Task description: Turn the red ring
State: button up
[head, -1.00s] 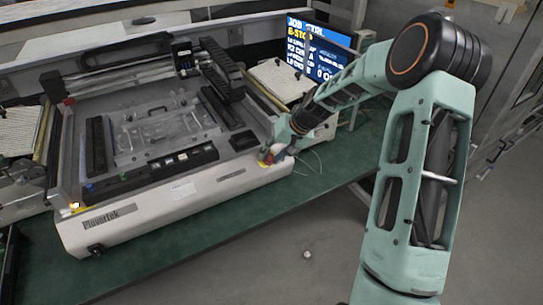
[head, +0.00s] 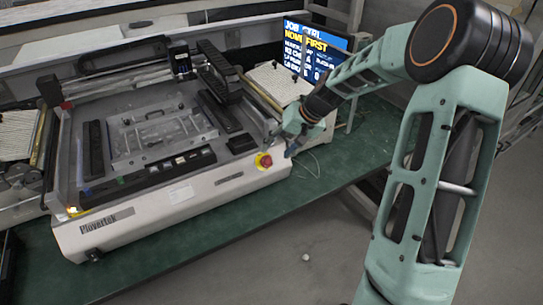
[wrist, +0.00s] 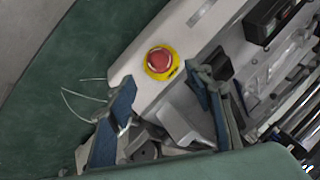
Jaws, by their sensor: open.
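The red ring (head: 264,160) is a round red knob on a yellow base, at the front right corner of the white machine (head: 190,190). In the wrist view the red knob (wrist: 159,59) shows whole, just beyond my fingertips and between their lines. My gripper (head: 289,146) is open and empty, a short way right of and above the knob in the head view. In the wrist view my gripper (wrist: 160,80) has its two blue-grey fingers spread wide, apart from the knob.
A lit screen (head: 315,50) with yellow and white text stands behind my forearm. Thin pale cables (head: 312,160) lie on the green bench (head: 200,235) right of the machine. The bench's front strip is mostly clear.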

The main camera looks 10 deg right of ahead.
jog(key=v, duration=0.5)
jog(key=shift+d+r, duration=0.1)
jog(key=shift+r, duration=0.1)
